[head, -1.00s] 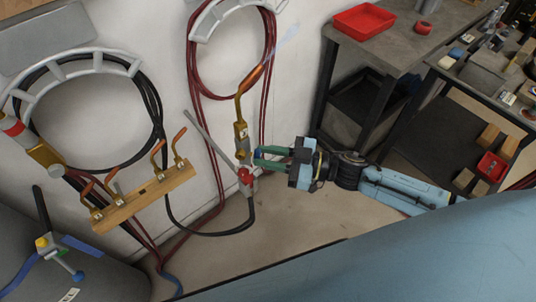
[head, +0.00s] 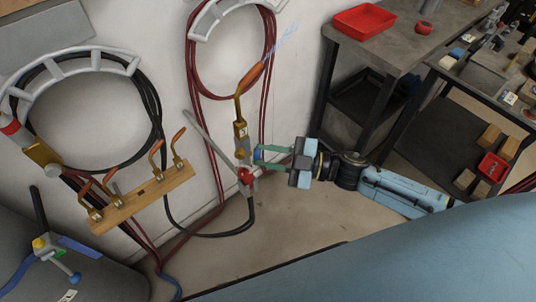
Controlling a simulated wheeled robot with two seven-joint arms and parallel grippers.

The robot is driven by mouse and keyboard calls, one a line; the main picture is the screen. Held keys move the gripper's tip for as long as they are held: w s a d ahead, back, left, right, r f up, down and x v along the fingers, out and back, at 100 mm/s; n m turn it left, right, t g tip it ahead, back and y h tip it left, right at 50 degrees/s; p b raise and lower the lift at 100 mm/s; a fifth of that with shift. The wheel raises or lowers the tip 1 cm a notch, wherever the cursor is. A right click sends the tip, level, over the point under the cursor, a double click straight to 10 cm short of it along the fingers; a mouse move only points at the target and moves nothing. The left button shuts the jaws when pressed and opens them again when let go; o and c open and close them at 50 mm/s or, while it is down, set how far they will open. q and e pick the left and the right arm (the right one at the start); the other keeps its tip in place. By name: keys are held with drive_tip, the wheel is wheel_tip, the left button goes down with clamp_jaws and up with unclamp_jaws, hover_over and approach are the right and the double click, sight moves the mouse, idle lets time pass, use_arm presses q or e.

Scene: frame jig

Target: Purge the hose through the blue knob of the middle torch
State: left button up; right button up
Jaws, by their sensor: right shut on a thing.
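The middle torch (head: 240,110) hangs at the wall with a brass body and an orange upper part pointing up and right. Its blue knob (head: 258,154) is on the right side of the lower body. A red knob (head: 245,176) sits just below. My right gripper (head: 262,154) reaches in from the right, its green fingers shut on the blue knob, which they partly hide. A pale bluish streak (head: 283,38) shows beyond the orange end, against the wall. My left gripper is not in view.
A dark red hose coil (head: 190,60) hangs behind the torch, a black coil (head: 156,100) at left. A wooden rack (head: 140,198) with several orange-tipped hooks stands left. A grey workbench (head: 400,45) with a red tray (head: 366,20) is at right. Floor below the gripper is clear.

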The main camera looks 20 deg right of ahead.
idle(0.3)
drive_tip(key=o, duration=1)
drive_tip(key=v, duration=1.3)
drive_tip(key=shift+s+d+b, duration=0.1)
drive_tip(key=shift+d+b, duration=0.1)
drive_tip(key=shift+b, duration=0.15)
